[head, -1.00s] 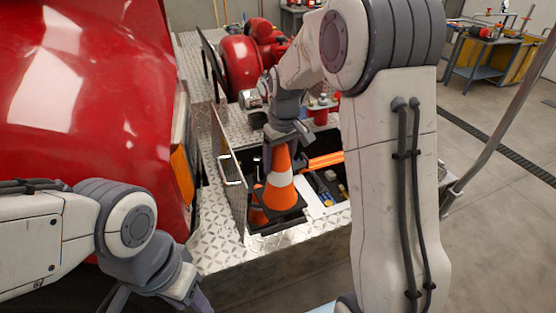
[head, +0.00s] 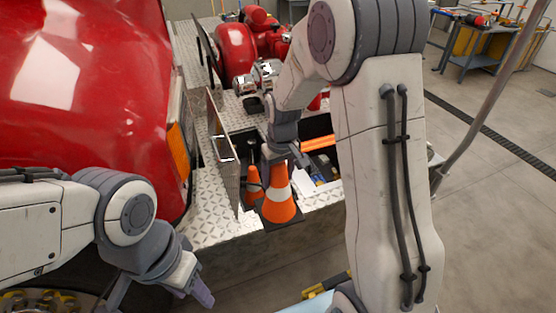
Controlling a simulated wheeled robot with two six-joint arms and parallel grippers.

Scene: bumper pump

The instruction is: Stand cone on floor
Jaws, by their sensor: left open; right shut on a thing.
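An orange traffic cone (head: 279,207) with a white band and dark square base hangs upright below my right gripper (head: 283,159), which is shut on its top. Its base is in front of the bumper's open storage compartment, near the front edge. A second orange cone (head: 254,184) stands behind and to the left of it, inside the compartment, partly hidden. My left gripper (head: 190,290) is at the lower left, open and empty, away from the cones. The concrete floor (head: 490,220) shows at the right.
The diamond-plate bumper (head: 212,222) surrounds the compartment, whose raised lid (head: 222,150) stands on the left. A red pump (head: 243,50) is behind. A red truck body (head: 80,100) fills the left. A yellow and black object (head: 326,285) lies low in front.

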